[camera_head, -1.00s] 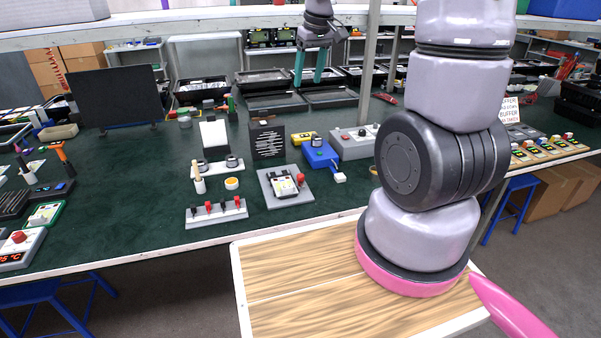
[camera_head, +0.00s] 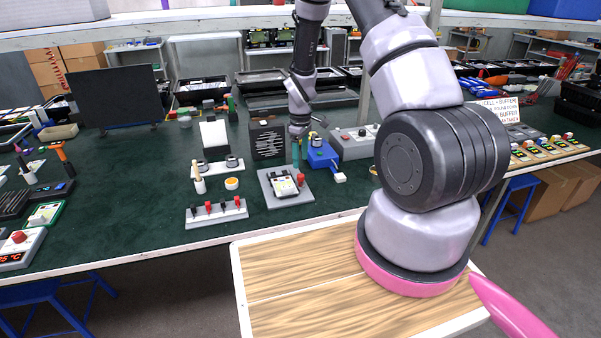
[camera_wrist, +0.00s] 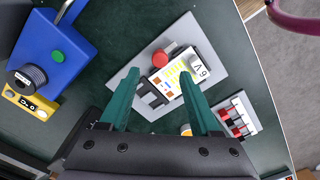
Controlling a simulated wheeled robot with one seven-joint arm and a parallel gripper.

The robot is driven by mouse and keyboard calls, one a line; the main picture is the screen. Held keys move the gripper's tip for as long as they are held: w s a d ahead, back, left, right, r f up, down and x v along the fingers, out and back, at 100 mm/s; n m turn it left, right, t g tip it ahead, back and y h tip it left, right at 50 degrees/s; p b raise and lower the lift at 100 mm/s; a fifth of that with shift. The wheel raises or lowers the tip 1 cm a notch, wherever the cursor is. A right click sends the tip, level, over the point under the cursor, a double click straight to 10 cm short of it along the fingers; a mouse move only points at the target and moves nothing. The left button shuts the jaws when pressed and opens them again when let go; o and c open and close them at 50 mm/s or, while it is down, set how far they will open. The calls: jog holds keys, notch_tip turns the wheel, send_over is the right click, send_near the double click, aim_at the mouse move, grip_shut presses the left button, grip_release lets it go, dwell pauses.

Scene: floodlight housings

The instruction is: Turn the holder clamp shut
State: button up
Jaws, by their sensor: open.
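The holder is a grey plate (camera_head: 267,183) on the green bench, bearing a small device with a white and yellow label (camera_head: 286,185). A red knob (camera_head: 301,180), seemingly the clamp's, stands at its right side. In the wrist view the grey plate (camera_wrist: 207,48) lies below my gripper, with the red knob (camera_wrist: 160,57) near its edge. My gripper (camera_head: 298,156) points down above the holder's back edge. In the wrist view its teal fingers (camera_wrist: 159,74) are spread apart and empty, with the red knob appearing between and just beyond the tips. Contact with the knob cannot be told.
A blue box (camera_head: 320,155) stands close behind and right of the holder, with a grey control box (camera_head: 355,143) beyond. A black text panel (camera_head: 268,139) stands behind. A strip of red and black plugs (camera_head: 217,213) lies front left. The bench front before the holder is clear.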

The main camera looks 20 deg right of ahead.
aim_at(301, 175)
notch_tip(301, 175, down, 6)
jog(key=shift+f, duration=0.15)
jog(key=shift+c, duration=0.3)
grip_shut()
